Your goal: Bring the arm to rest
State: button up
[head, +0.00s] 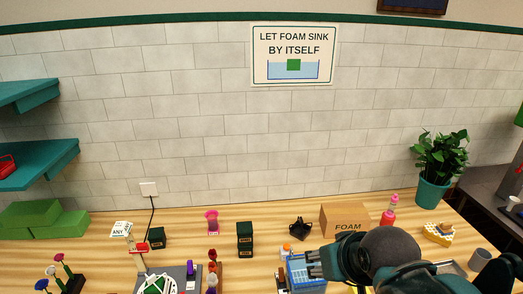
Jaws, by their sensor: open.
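My gripper (312,263) is at the lower right of the head view, with its grey fingers pointing left. It is open, and no object shows between the fingers. It is over or just beside a blue tray-like item (302,284) on the wooden counter (185,227); I cannot tell the height between them. My dark rounded arm link hides part of the counter behind and below it.
A cardboard box marked FOAM (345,218) stands just behind my gripper. A pink bottle (389,215), a yellow-and-white item (438,234), a grey cup (480,259) and a potted plant (434,190) stand to the right. Dark green boxes (245,240) stand left of centre.

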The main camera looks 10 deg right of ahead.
notch_tip(320, 180, down, 8)
jog(key=b, duration=0.7)
jog(key=shift+b, duration=0.3)
jog(key=shift+f, duration=0.1)
dwell(0.5)
